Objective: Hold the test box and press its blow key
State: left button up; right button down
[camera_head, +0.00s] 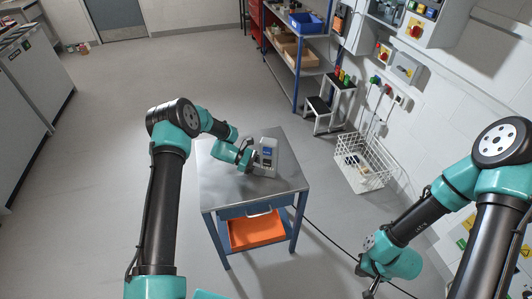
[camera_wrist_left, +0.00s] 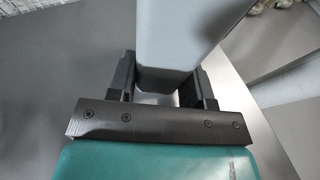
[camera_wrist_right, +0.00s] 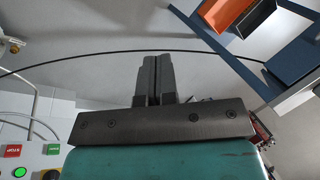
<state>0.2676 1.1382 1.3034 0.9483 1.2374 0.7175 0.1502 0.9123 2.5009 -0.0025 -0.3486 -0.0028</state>
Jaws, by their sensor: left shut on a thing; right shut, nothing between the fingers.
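The test box (camera_head: 266,156) is a grey-white case with a dark blue screen on its face, on the metal-topped table (camera_head: 224,184). My left gripper (camera_head: 251,160) is shut on its left side in the head view. In the left wrist view the box's grey body (camera_wrist_left: 178,38) sits between both fingers of my left gripper (camera_wrist_left: 160,82). The blow key is too small to make out. My right gripper (camera_wrist_right: 156,78) is shut and empty in the right wrist view. It is low at the right in the head view, well away from the table.
An orange bin (camera_head: 256,231) sits on the table's lower shelf. A white wire basket (camera_head: 362,163) and a step stool (camera_head: 325,104) stand to the right by the wall. A black cable (camera_head: 322,232) runs across the floor. The tabletop around the box is clear.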

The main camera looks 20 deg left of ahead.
aim_at(267, 152)
dwell(0.8)
jog(key=w+a+r+n+t+y, duration=0.1)
jog(key=w+a+r+n+t, duration=0.2)
jog(key=w+a+n, duration=0.35)
jog(key=w+a+r+n+t+y, duration=0.1)
jog(key=w+a+r+n+t, duration=0.25)
jog(key=w+a, duration=0.55)
jog(key=s+a+r+n+t+y, duration=0.1)
jog(key=a+r+n, duration=0.4)
jog(key=a, duration=0.6)
jog(key=s+a+r+n+t+y, duration=0.1)
jog(key=a+r+n+t+y, duration=0.2)
jog(key=a+r+n+y, duration=0.2)
jog(key=a+r, duration=0.3)
jog(key=a, duration=0.4)
jog(key=shift+a+n+t+y, duration=0.3)
jog(key=shift+n+t, duration=0.05)
jog(key=shift+n, duration=0.05)
jog(key=shift+w, duration=0.1)
jog(key=w, duration=0.8)
jog(key=shift+w, duration=0.35)
jog(key=shift+w, duration=0.1)
